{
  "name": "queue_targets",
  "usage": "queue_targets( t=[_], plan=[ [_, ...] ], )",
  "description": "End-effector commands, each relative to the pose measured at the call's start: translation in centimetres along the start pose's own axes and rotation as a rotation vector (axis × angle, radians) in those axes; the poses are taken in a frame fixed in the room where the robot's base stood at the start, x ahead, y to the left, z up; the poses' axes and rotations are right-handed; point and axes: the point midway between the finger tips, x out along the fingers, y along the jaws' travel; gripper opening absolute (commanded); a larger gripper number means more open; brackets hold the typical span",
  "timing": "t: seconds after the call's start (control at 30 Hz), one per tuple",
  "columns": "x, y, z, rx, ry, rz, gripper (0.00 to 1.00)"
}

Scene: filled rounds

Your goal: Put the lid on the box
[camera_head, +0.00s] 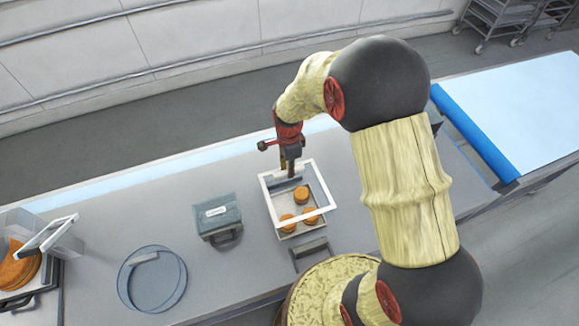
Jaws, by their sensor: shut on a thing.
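A pale box (300,232) with several orange-brown rounds (301,195) in it stands on the grey counter near the middle of the head view. A lid with a white frame and a see-through middle (324,184) shows over the box, covering most of it in this view. My gripper (290,171) points down at the far part of the lid and is shut on it, seemingly at a grey grip inside the frame. The box's near edge shows below the frame. I cannot tell how large the gap between lid and box is.
A grey case with a label (217,213) stands left of the box. A round blue-grey dish (152,280) lies further left. A clear container (60,243) and stacked rounds (18,268) are at the far left. A dark-handled item (309,251) lies in front of the box.

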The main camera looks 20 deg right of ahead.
Motion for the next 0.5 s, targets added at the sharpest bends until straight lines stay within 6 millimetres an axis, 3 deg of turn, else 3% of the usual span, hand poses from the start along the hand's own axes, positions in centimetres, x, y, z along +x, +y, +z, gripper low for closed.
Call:
queue_targets(
  t=[0.5],
  plan=[
    [4.5,0.0,0.0,0.0,0.0,0.001,0.0]
  ],
)
